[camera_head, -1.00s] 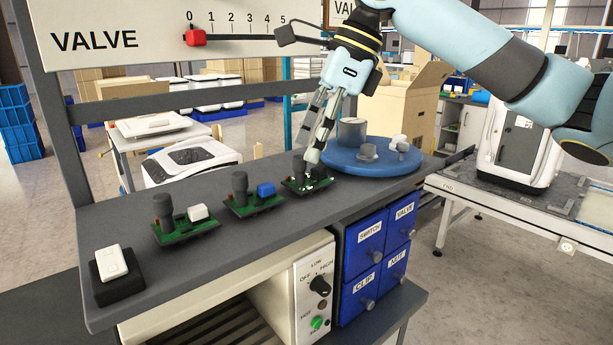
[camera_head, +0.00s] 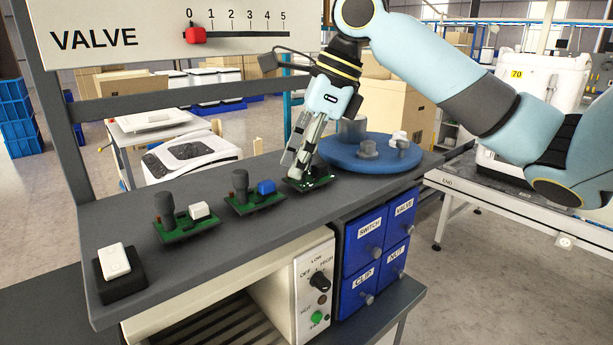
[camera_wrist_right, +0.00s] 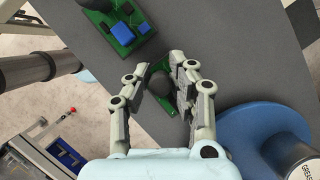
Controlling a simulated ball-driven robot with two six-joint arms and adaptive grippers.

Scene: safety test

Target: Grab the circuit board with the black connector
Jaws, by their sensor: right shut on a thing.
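The rightmost circuit board (camera_head: 318,184) is a green board on the grey bench, partly hidden by my right gripper (camera_head: 298,170). In the right wrist view, a dark round part (camera_wrist_right: 157,86) of this board lies between the fingers of my right gripper (camera_wrist_right: 152,88), with green (camera_wrist_right: 161,68) showing around it. The gripper is shut on the board's upper parts; which part it touches is hard to tell. Its black connector is not clear to see. A board with a blue connector (camera_head: 254,201) and one with a white connector (camera_head: 186,224) stand to the left. My left gripper is not in view.
A blue round tray (camera_head: 345,162) with grey and white parts stands just right of the gripper. A white switch on a black block (camera_head: 118,278) is at the bench's left end. Blue labelled drawers (camera_head: 374,243) sit below the bench edge. The VALVE panel (camera_head: 130,38) is behind.

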